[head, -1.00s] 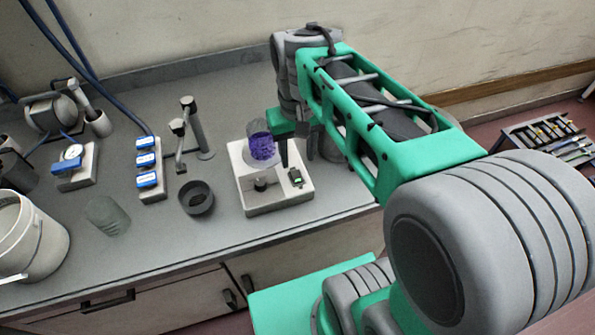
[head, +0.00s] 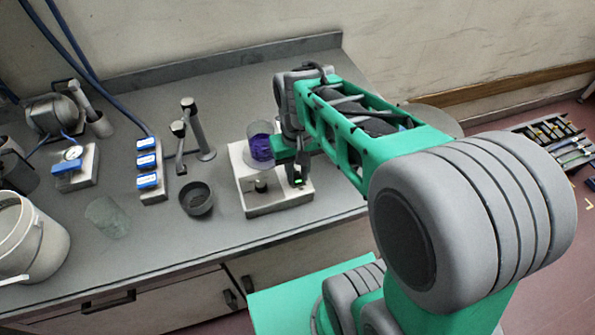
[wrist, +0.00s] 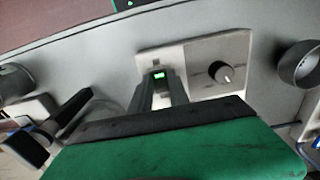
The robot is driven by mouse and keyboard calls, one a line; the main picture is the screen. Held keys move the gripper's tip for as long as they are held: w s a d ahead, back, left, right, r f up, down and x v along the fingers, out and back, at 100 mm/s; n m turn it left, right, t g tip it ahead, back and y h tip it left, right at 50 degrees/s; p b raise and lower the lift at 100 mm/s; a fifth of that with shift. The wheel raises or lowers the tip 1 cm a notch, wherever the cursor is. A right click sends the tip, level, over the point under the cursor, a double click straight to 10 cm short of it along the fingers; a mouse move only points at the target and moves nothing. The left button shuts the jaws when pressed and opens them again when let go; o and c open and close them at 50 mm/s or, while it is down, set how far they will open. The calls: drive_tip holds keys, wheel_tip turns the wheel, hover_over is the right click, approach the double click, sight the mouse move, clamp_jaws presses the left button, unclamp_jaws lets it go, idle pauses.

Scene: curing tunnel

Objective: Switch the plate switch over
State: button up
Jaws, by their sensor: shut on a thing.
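The plate switch (head: 298,183) is a small dark rocker with a lit green patch at the front right of the white hot plate (head: 250,197). It also shows in the wrist view (wrist: 158,75), between my fingertips. My gripper (head: 297,171) points down at it and is shut on it, with one finger on each side. The fingers hide part of the switch, so I cannot tell its exact tilt. A black knob (head: 261,185) sits to its left on the plate, and also shows in the wrist view (wrist: 223,73).
A glass beaker with purple contents (head: 260,147) stands on the plate, close to my gripper. A dark cup (head: 196,198), a blue-switched strip (head: 148,182), a clear glass (head: 107,217) and a white bucket (head: 20,240) stand to the left. The front counter strip is clear.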

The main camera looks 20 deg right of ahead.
clamp_jaws()
drive_tip(key=shift+w+r+g+p, duration=0.1)
drive_tip(key=shift+r+g+p, duration=0.25)
drive_tip(key=shift+p, duration=0.5)
drive_tip(key=shift+w+g+p, duration=0.2)
drive_tip(key=shift+g+p, duration=0.45)
drive_tip(key=shift+p, duration=0.35)
drive_tip(key=shift+w+f+g+p, duration=0.15)
drive_tip(key=shift+f+g+p, duration=0.15)
drive_tip(key=shift+g, duration=0.2)
drive_tip(key=o, duration=0.6)
unclamp_jaws()
